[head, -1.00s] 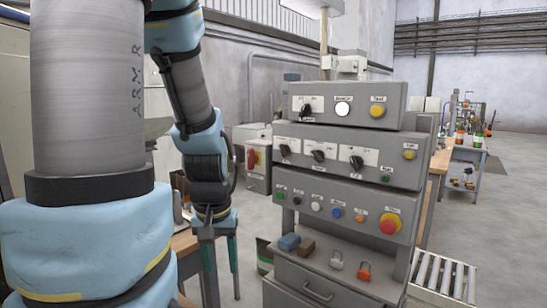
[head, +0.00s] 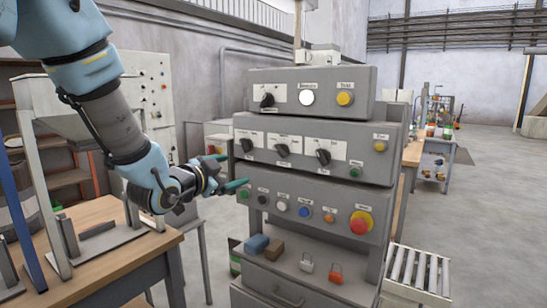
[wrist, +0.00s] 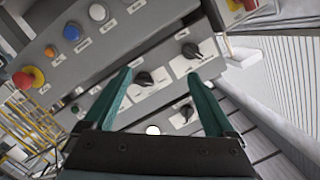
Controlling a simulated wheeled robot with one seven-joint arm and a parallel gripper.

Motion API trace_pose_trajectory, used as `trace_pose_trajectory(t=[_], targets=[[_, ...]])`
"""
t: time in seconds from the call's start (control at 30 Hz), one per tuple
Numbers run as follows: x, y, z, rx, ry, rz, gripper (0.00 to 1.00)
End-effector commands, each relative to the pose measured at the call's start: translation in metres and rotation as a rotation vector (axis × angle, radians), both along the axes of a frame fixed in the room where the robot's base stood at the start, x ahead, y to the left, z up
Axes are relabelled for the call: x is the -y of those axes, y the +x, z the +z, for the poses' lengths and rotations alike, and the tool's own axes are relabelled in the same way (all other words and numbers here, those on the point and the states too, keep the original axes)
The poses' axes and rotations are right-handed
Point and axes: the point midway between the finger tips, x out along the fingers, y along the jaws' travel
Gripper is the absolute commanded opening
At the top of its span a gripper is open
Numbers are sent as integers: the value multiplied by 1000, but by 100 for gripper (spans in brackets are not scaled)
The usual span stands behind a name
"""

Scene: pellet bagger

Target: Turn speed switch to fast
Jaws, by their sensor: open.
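My gripper (head: 232,171) is open and empty, its two teal fingers pointing at the left part of the control panel. It also shows in the wrist view (wrist: 156,76). The middle box carries three black rotary switches: left (head: 247,145), centre (head: 282,150) and right (head: 323,157). Another black rotary switch (head: 266,100) is on the top box. Their labels are too small to read, so I cannot tell which is the speed switch. In the wrist view, the centre switch (wrist: 143,78) appears between the fingers and the left switch (wrist: 192,49) beyond the right finger. Neither finger visibly grips a switch.
The lower box has several push buttons and a red emergency stop (head: 359,223). A blue block (head: 256,244), a brown block (head: 274,249) and padlocks lie on the shelf below. A wooden table (head: 110,255) stands left; a roller conveyor (head: 417,272) is right.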

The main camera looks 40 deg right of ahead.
Motion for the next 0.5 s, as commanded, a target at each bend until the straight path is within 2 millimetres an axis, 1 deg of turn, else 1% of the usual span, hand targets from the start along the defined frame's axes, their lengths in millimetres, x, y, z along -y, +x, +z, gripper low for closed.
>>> trace_pose_trajectory(t=[0.03, 0.1, 0.2, 0.37, 0.5], targets=[[15, -16, 6, 34, -37, -53, 90], [28, -30, 14, 70, -78, -101, 90], [38, -39, 21, 95, -107, -132, 90], [56, -36, 24, 97, -111, -137, 90], [81, -30, 25, 97, -112, -136, 90]])
